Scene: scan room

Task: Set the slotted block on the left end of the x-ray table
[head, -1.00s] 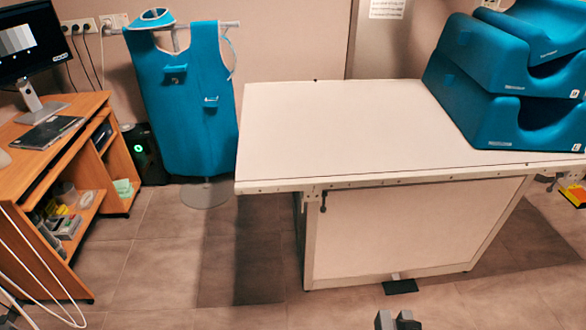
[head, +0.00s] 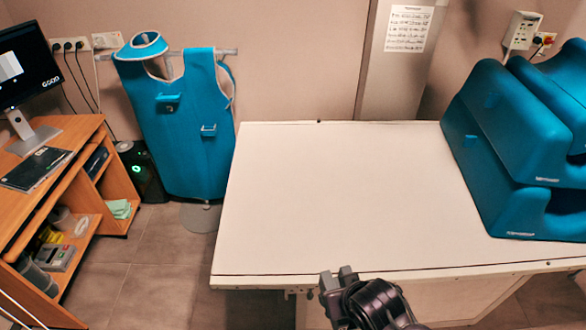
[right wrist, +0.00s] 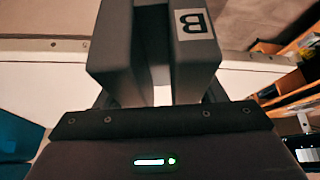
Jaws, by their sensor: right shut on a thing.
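The x-ray table (head: 300,205) has a bare white top, and its left end (head: 245,200) is clear. The slotted block (head: 338,279) is grey and small in the head view, at the table's front edge. In the right wrist view the slotted block (right wrist: 118,50) shows two grey sides with a gap between them and a white label marked B. My right gripper (right wrist: 158,95) is shut on it; the block partly hides the fingers. In the head view the black right arm reaches up from the bottom. My left gripper is not in view.
Blue foam positioners (head: 500,190) are stacked on the table's right end. A blue lead apron (head: 190,130) hangs on a stand behind the left end. A wooden desk (head: 80,150) with a monitor (head: 28,70) stands at the left, with floor between it and the table.

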